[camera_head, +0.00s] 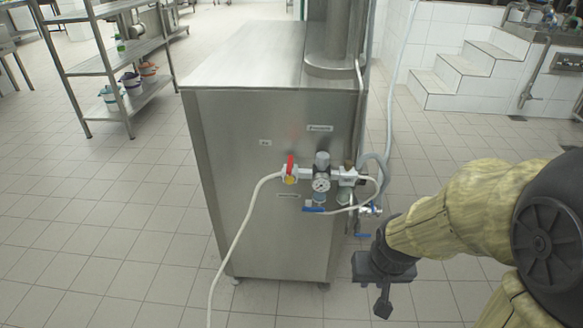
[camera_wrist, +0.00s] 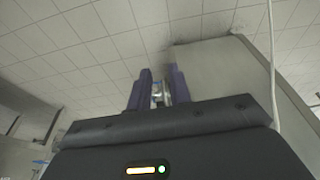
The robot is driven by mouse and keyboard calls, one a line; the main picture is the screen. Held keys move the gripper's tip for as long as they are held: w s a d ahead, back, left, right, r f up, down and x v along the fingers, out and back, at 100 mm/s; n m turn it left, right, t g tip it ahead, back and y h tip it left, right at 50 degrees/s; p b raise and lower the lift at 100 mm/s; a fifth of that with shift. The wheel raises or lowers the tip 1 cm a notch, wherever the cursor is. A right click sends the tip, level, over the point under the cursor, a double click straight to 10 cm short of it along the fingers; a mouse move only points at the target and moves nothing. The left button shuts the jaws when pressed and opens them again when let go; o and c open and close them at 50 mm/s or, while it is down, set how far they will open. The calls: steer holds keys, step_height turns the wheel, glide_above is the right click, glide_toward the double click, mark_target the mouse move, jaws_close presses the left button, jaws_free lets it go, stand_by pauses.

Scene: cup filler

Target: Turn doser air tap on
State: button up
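The air tap is on the front of the steel doser cabinet in the head view. Its red lever (camera_head: 290,164) points up, across the horizontal pipe line, above a yellow-marked body (camera_head: 290,179). A white hose enters it from the left. My gripper (camera_head: 383,303) hangs in free air to the right of the cabinet, lower than the tap and apart from it. In the wrist view its two purple fingers (camera_wrist: 161,85) stand apart. Something small and shiny shows between them, but I cannot tell what it is. The red lever is not recognisable in the wrist view.
Right of the tap are a regulator with a gauge (camera_head: 321,183) and blue-handled valves (camera_head: 314,211). A white hose (camera_head: 245,222) drops to the floor. Tiled steps (camera_head: 470,72) stand at the back right and a metal shelf rack (camera_head: 125,60) at the left. Floor around the cabinet is clear.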

mark_target(289, 166)
steer(key=w+m+t+y+p, duration=0.3)
steer(key=w+t+p, duration=0.3)
steer(key=w, duration=0.7)
steer(key=a+r+m+t+y+p, duration=0.4)
steer(key=a+r+m+y+p, duration=0.2)
steer(key=r+y+p, duration=0.1)
steer(key=shift+w+a+r+y, duration=0.15)
steer(key=shift+a+r+y, duration=0.15)
steer(key=shift+r+y, duration=0.7)
steer(key=shift+w+a+f, duration=0.1)
steer(key=x, duration=1.7)
steer(key=shift+w+a+r+b, duration=0.1)
steer(key=shift+r+b, duration=0.25)
